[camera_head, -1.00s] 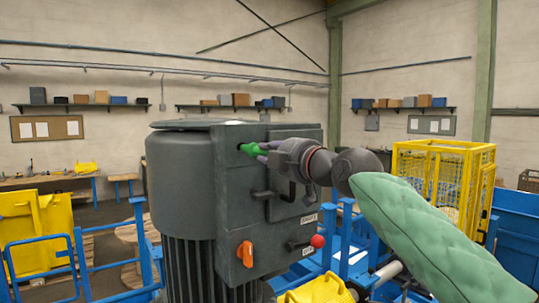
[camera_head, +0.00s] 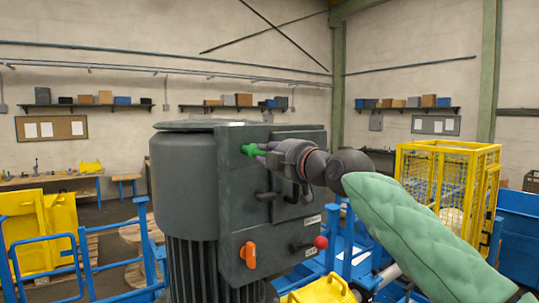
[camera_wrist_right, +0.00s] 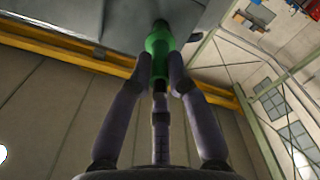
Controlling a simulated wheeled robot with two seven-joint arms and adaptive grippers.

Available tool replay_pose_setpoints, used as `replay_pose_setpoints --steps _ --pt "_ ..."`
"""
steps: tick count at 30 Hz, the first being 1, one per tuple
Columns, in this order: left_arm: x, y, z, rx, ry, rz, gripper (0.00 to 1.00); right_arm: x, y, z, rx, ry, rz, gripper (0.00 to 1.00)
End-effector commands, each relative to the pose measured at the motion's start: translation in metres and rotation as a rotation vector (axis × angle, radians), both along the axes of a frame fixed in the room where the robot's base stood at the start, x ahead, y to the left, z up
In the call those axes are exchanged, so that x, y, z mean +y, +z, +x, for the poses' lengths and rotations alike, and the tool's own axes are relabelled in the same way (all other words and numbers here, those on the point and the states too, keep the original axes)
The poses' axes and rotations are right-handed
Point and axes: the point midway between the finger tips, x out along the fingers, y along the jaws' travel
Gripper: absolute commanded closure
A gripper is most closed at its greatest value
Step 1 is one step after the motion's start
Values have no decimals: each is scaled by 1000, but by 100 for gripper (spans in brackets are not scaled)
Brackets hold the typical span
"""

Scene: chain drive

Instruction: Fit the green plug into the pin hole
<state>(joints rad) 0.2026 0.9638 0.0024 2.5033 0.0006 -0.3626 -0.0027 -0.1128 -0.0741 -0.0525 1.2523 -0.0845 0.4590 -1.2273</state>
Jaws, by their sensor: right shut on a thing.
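The green plug (camera_head: 250,149) is held level at the upper left of the dark grey control box face (camera_head: 236,207). My right gripper (camera_head: 266,151) is shut on the plug, coming from the right. In the right wrist view the plug (camera_wrist_right: 158,52) sits between the fingertips of my right gripper (camera_wrist_right: 160,78), its far end at the grey box surface (camera_wrist_right: 115,18). The pin hole is hidden behind the plug in the head view. I cannot tell whether the plug's tip is in the hole. My left gripper is not in view.
A black handle (camera_head: 266,196), an orange switch (camera_head: 248,254) and a red knob (camera_head: 320,242) stick out of the box below my right gripper. Blue railings (camera_head: 85,262) stand at the left, and a yellow cage (camera_head: 440,180) at the right.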

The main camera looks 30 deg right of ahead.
Motion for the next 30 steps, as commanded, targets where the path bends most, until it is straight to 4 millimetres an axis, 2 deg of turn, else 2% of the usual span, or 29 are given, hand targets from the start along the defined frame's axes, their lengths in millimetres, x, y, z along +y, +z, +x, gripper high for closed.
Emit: replay_pose_setpoints --steps 30 --pt "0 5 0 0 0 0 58 2 0 22 -1 -1 0 100"
